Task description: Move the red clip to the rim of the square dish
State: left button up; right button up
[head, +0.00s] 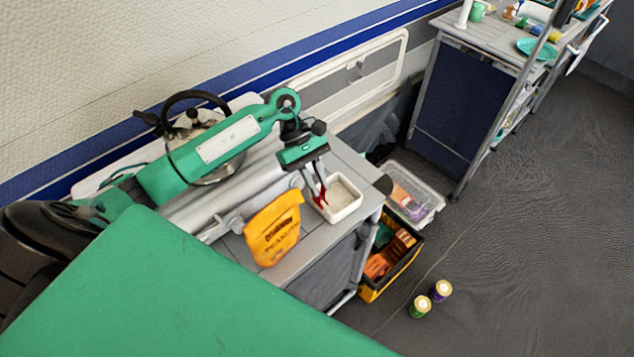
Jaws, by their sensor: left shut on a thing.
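The square dish (345,203) is white and stands on the grey side table near its right end. My left gripper (318,194) points down over the left part of the dish and is shut on the red clip (320,197). The clip is at or just above the dish's left rim; I cannot tell whether it touches. Part of the clip is hidden by the fingers. My right gripper is not in view.
An orange bag (273,230) stands left of the dish. A yellow-black crate (392,262) and a clear bin (412,198) are on the floor at right, with two cans (430,297).

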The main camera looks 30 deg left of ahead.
pick_arm(q)
jog(key=shift+s+d+f, duration=0.2)
jog(key=shift+s+f, duration=0.05)
jog(key=shift+f, duration=0.4)
jog(key=shift+b, duration=0.4)
jog(key=shift+w+a+f, duration=0.2)
jog(key=shift+a+f, duration=0.1)
jog(key=shift+b, duration=0.35)
jog(key=shift+d+b, duration=0.15)
jog(key=shift+b, duration=0.2)
jog(key=shift+d, duration=0.1)
